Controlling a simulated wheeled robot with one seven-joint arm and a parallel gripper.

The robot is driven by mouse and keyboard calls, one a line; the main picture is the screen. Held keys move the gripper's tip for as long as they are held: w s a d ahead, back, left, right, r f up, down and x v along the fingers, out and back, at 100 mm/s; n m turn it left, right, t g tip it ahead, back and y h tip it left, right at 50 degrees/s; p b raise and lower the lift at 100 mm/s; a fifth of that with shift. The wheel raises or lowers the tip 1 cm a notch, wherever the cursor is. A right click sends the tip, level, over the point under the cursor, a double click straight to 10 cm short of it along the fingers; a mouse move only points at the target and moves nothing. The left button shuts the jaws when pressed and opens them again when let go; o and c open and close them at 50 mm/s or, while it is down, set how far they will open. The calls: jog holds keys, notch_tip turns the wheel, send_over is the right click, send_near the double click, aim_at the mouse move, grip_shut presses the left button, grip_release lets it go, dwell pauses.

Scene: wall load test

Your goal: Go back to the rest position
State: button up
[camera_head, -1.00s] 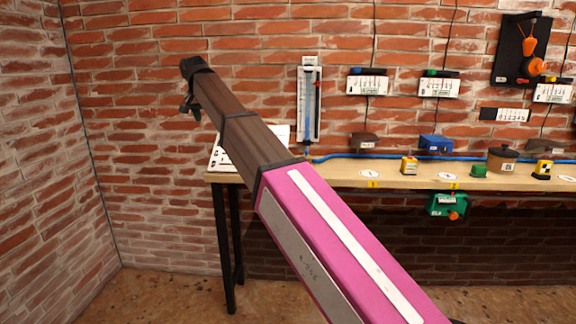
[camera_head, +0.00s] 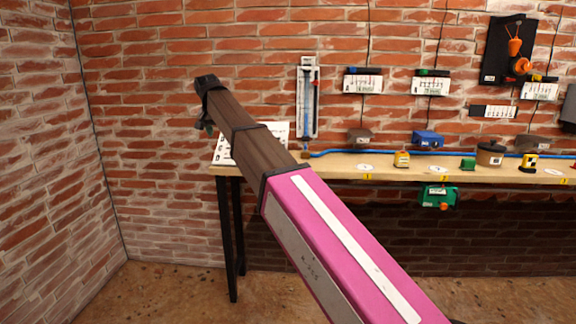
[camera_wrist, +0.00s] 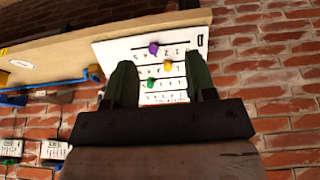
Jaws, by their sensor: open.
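My arm reaches up and left across the head view, a pink section below and a dark brown section above. My gripper (camera_head: 205,122) is at its far end, in front of the brick wall and above the left end of the bench. In the wrist view my gripper (camera_wrist: 160,88) shows two green fingers spread apart with nothing held between them. Beyond the fingers a white board (camera_wrist: 195,45) with lines, numbers and purple, yellow and green pieces is visible. The board (camera_head: 275,135) also shows in the head view, partly hidden by my arm.
The wooden bench (camera_head: 400,172) runs along the wall with small items on it, among them a brown pot (camera_head: 490,154) and a blue box (camera_head: 428,140). A gauge (camera_head: 307,98) and labelled panels hang on the wall. Bare floor (camera_head: 160,290) lies at the lower left.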

jog(key=s+d+f+g, duration=0.1)
jog(key=d+f, duration=1.1)
jog(key=f, duration=0.2)
jog(key=s+d+f+g, duration=0.1)
jog(key=s+d+f, duration=0.1)
jog(key=d+f, duration=1.1)
jog(key=s+d+f+g, duration=0.2)
jog(key=s+d+f, duration=1.7)
jog(key=f, duration=0.4)
jog(key=shift+d+n+y, duration=0.25)
jog(key=shift+n+y, duration=0.05)
